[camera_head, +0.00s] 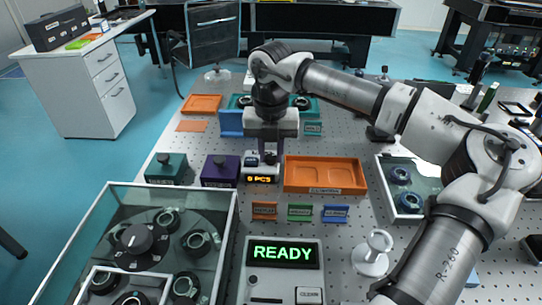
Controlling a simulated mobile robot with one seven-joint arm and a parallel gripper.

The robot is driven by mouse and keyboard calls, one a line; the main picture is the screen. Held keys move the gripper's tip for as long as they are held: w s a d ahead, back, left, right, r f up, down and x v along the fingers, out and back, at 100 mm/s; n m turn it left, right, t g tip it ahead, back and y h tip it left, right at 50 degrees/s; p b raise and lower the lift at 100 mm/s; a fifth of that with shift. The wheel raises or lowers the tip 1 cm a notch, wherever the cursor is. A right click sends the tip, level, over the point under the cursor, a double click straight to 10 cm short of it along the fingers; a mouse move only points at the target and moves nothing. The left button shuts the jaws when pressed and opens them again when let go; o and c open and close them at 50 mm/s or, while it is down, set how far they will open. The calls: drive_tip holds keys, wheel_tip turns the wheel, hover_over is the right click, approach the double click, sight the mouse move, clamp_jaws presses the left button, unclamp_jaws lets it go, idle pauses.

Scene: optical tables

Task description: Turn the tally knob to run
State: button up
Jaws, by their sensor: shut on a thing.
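The tally unit (261,179) is a small box with an amber display reading "0 PCS". It stands near the middle of the perforated table. My gripper (271,152) points straight down over the top of the unit. Its fingers are shut on the tally knob (271,160), at the right of the unit's top face. The fingers and the small scale hide most of the knob, so I cannot tell which setting it points to.
A purple box (222,170) and a dark green box (166,168) stand left of the tally unit. An orange tray (325,189) lies close on its right. Orange, green (300,213) and blue small signs stand in front, with a READY panel (283,254) nearer. A glass-walled case (226,225) fills the front left.

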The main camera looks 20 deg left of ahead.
sight(270, 156)
drive_tip(key=n+b, duration=0.1)
drive_tip(key=n, duration=0.4)
drive_tip(key=shift+n, duration=0.3)
drive_tip(key=n, duration=0.5)
drive_tip(key=shift+r+b, duration=0.1)
drive_tip(key=shift+b, duration=0.25)
drive_tip(key=shift+n, duration=0.3)
drive_tip(key=o, duration=0.7)
wheel_tip(270, 156, up, 14)
drive_tip(key=shift+f, duration=0.2)
